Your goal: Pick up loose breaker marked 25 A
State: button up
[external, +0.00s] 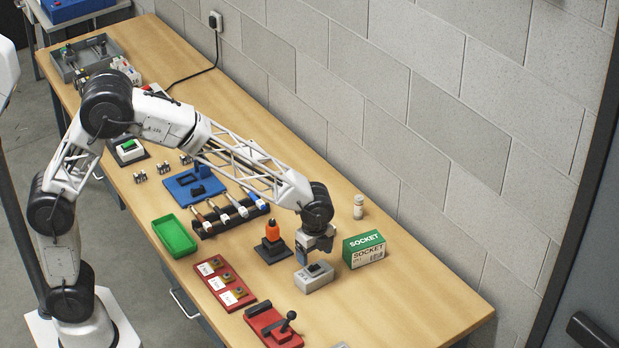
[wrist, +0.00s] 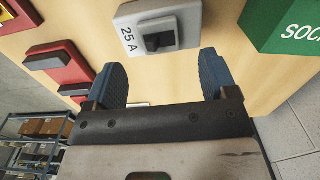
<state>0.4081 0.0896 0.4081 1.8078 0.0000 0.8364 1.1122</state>
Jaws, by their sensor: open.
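The loose breaker marked 25 A (external: 314,279) is a light grey block with a dark switch on top, lying on the wooden bench. In the wrist view the breaker (wrist: 190,27) is at the top centre, its "25 A" label facing me. My gripper (external: 314,260) is just above and behind the breaker in the external view. In the wrist view its two blue-padded fingers (wrist: 162,72) are spread apart with nothing held between them. The breaker is beyond the fingertips, not between them.
A green SOCKET box (external: 364,249) stands close to the right of the breaker. A dark base with an orange-topped part (external: 272,240) is to the left. A red lever unit (external: 275,326) and a red labelled panel (external: 225,283) lie nearer the front edge. A small white bottle (external: 358,206) stands behind.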

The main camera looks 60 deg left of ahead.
aim_at(314, 265)
jog(key=shift+f, duration=2.6)
jog(key=c, duration=1.2)
jog(key=shift+r, duration=0.1)
jog(key=shift+r, duration=4.95)
